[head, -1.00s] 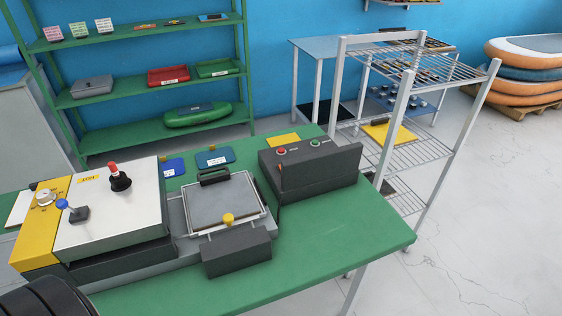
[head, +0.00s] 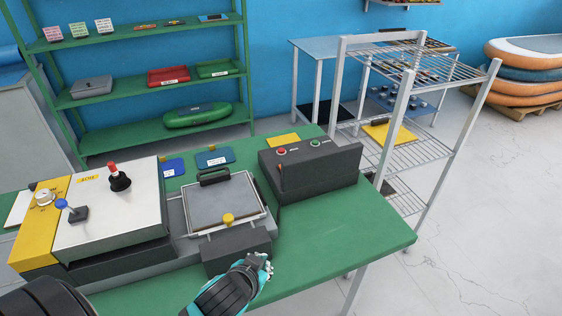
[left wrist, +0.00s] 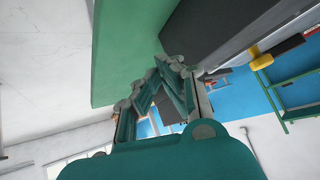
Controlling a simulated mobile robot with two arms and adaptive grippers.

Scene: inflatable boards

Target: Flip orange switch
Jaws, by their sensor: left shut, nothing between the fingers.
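A small orange switch (head: 280,167) sits on the left part of the front face of the dark control box (head: 325,172), which also has a red button (head: 282,150) and a green button (head: 314,143). My left gripper (head: 266,264) is at the near edge of the green table, in front of the dark block of the press and well short of the switch. In the left wrist view its fingers (left wrist: 167,68) are shut and empty, beside the table edge and the dark block. The switch is not seen there. My right gripper is not in view.
The press with its yellow knob (head: 228,220) and tray (head: 222,200) stands left of the control box. A silver-topped machine (head: 110,220) with levers is further left. The green table (head: 345,235) is bare in front of the control box. A wire rack (head: 410,150) stands behind right.

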